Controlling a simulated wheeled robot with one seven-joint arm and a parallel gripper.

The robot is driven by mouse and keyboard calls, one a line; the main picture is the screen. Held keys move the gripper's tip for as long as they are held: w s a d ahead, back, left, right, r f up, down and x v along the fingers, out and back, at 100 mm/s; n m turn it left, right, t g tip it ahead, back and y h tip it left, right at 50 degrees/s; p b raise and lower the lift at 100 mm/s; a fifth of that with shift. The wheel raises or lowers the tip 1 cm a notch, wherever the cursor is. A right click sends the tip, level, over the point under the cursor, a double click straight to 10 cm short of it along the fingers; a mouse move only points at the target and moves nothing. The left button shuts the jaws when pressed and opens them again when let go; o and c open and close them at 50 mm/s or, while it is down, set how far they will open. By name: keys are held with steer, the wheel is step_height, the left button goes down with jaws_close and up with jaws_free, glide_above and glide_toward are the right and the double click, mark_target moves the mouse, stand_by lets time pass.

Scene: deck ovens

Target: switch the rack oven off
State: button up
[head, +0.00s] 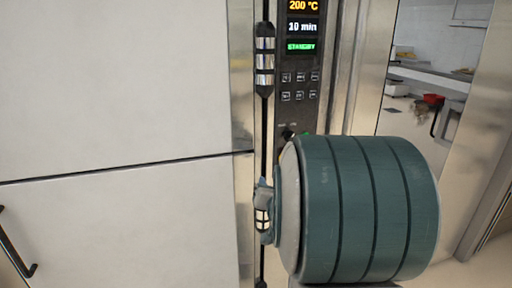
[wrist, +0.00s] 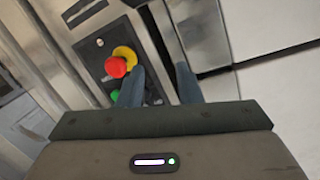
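The rack oven's control panel (head: 300,75) stands upright in the head view. Its display (head: 303,25) reads 200 °C, 10 min and a green STANDBY. In the wrist view a red mushroom button (wrist: 116,67) sits on a yellow collar (wrist: 125,54), with a green button (wrist: 115,95) below it, partly covered by my finger. My gripper (wrist: 160,70) is open, with a gap between its two blue fingers and nothing held. The left finger is close beside the red button; I cannot tell whether they touch. My teal wrist hides the panel's lower part in the head view.
White door panels (head: 125,90) fill the left, with a black handle (head: 14,245) at lower left. A dark vertical rod with chrome-and-black fittings (head: 264,60) runs beside the panel. At right, past a steel frame, a counter (head: 430,76) shows farther back.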

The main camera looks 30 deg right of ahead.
steer(key=s+d+r+m+t+h+b, duration=0.25)
steer(key=s+d+t, duration=0.2)
steer(key=d, duration=0.25)
steer(key=shift+m+h, duration=0.25)
steer(key=shift+m, duration=0.1)
steer(key=p+x, duration=0.4)
steer(key=x, duration=1)
steer(key=shift+w+a, duration=0.15)
steer(key=shift+w, duration=0.1)
